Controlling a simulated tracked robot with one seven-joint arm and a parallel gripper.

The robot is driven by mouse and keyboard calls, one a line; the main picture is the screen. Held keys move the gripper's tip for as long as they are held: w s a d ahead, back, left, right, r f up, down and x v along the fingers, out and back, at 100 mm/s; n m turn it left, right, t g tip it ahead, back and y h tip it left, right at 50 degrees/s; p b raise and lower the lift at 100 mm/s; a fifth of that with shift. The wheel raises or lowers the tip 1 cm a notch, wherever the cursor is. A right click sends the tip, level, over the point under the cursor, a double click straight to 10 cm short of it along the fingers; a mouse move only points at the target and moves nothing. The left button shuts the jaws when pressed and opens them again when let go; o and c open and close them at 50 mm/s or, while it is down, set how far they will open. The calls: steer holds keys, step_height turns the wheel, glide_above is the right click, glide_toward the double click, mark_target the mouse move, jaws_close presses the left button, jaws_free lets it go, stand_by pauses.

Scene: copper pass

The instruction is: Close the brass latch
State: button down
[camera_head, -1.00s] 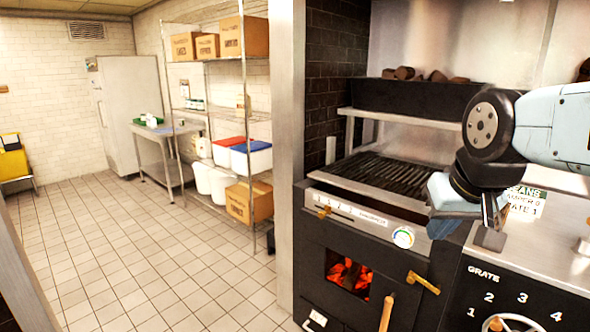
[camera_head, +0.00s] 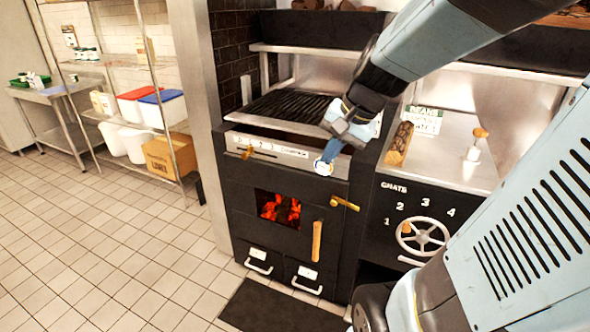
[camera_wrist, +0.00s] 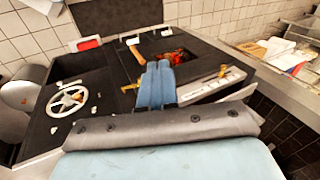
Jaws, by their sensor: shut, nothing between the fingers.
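The brass latch (camera_head: 345,203) is a short bar on the dark oven front, to the right of the fire window. It lies nearly level, its right end slightly lower in the head view. In the wrist view it shows as a small yellow piece (camera_wrist: 130,87) left of my fingers. The oven door (camera_head: 285,238) looks shut and has an upright wooden handle (camera_head: 317,241). My gripper (camera_head: 328,157) is shut and empty, pointing down in front of the control panel, above and left of the latch, apart from it. Its blue fingers (camera_wrist: 157,84) show in the wrist view.
A brass knob (camera_head: 247,153) sits on the panel at left. The grate wheel (camera_head: 422,236) is right of the door. The grill (camera_head: 290,105) is above. A counter with a log (camera_head: 398,144) is at right. Floor at left is clear.

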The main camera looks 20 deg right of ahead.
steer(key=w+d+f+m+y, duration=0.2)
steer(key=w+d+f+m, duration=0.2)
steer(key=w+f+m, duration=0.15)
steer(key=m+t, duration=0.3)
steer(key=m, duration=1.2)
glide_toward(342, 199)
steer(key=s+r, duration=0.5)
steer(key=shift+n+h, duration=0.3)
steer(key=shift+n, duration=0.05)
steer(key=x, duration=0.9)
steer(key=a+x, duration=0.1)
steer(key=x, duration=0.3)
steer(key=shift+w+r, duration=0.1)
